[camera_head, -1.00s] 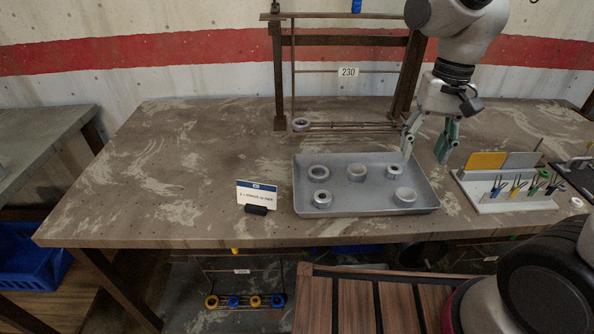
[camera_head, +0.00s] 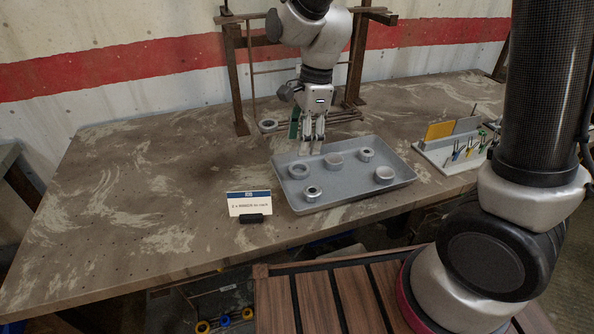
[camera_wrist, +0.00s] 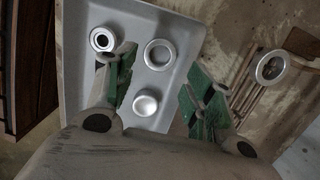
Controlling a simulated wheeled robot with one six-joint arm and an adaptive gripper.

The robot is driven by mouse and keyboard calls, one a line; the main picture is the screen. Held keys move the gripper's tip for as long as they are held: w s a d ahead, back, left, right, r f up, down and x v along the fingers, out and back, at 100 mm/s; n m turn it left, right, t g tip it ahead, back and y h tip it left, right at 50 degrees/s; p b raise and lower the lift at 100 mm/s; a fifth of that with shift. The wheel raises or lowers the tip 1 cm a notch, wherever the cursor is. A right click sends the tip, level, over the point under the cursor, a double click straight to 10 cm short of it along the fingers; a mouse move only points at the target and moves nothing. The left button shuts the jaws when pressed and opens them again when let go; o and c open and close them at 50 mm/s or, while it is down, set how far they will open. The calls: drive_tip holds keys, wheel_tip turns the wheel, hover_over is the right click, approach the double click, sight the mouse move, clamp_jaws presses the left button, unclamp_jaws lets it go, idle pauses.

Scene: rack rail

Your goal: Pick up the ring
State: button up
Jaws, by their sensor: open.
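Several grey rings lie in a grey tray (camera_head: 350,186): back left (camera_head: 298,171), middle (camera_head: 333,161), back right (camera_head: 366,155), front right (camera_head: 384,174) and front left (camera_head: 312,193). Another ring (camera_head: 268,125) lies outside the tray by the rack; it shows at the right of the wrist view (camera_wrist: 270,67). I cannot tell which is meant. My gripper (camera_head: 311,148) is open and empty above the tray's back edge, pointing down. In the wrist view, the back-left ring (camera_wrist: 159,54) and the middle ring (camera_wrist: 146,102) appear between its fingers (camera_wrist: 168,68).
A brown rack (camera_head: 240,85) stands behind the tray, with thin rods at its foot. A sign card (camera_head: 249,204) stands left of the tray. A holder (camera_head: 455,150) with small coloured tools is at the right. The table's left part is clear.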

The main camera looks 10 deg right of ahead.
sight(301, 173)
drive_tip(key=f, duration=0.7)
drive_tip(key=shift+a+f, duration=0.35)
drive_tip(key=shift+a, duration=0.05)
drive_tip(key=c, duration=0.7)
